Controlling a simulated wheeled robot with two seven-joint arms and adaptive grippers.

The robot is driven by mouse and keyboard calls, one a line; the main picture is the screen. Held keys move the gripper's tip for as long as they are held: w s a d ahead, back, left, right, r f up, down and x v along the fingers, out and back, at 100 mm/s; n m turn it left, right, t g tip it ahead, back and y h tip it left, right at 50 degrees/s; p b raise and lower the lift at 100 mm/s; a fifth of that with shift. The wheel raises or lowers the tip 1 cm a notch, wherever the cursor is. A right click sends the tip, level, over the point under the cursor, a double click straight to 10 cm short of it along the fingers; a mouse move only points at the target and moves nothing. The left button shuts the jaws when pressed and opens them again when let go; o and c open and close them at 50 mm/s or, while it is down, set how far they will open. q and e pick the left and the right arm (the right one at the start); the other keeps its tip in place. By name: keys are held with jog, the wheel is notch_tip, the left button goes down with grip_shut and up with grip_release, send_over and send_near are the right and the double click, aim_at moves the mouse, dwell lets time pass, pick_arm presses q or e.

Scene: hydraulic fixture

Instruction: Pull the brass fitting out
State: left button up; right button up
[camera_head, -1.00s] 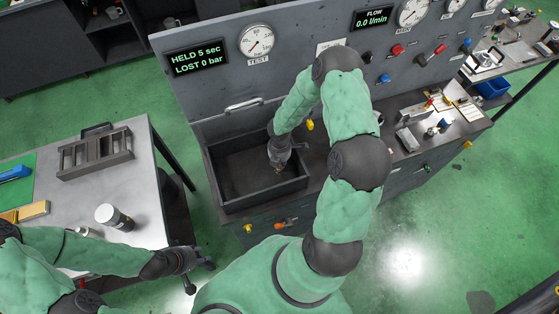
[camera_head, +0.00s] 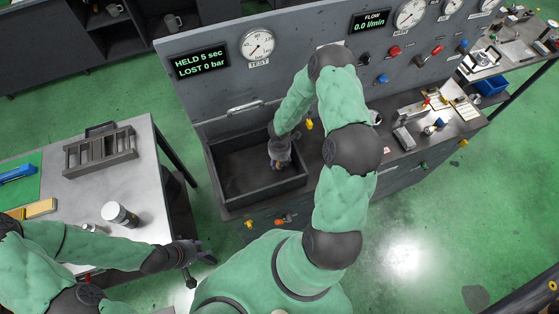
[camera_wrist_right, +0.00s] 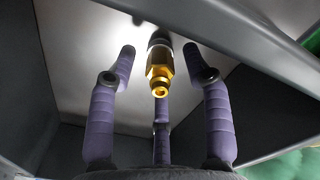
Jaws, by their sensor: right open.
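The brass fitting (camera_wrist_right: 160,70) shows in the right wrist view, its hexagonal body and open end facing the camera. Its far end meets a dark round part (camera_wrist_right: 158,40). My right gripper (camera_wrist_right: 163,75) has its purple fingers spread around the fitting, with visible gaps on both sides. In the head view the right gripper (camera_head: 280,155) is inside the dark open box (camera_head: 232,208) below the test panel, and the fitting is hidden there. My left gripper (camera_head: 203,262) is low beside the left table, away from the box; its finger opening is too small to tell.
The panel display (camera_head: 201,62) reads "HELD 5 sec, LOST 0 bar", beside the test gauge (camera_head: 257,44). Box walls surround the right gripper closely. A handle (camera_head: 245,107) sits on the panel.

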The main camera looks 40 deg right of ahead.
notch_tip(320, 180, up, 12)
dwell(0.5)
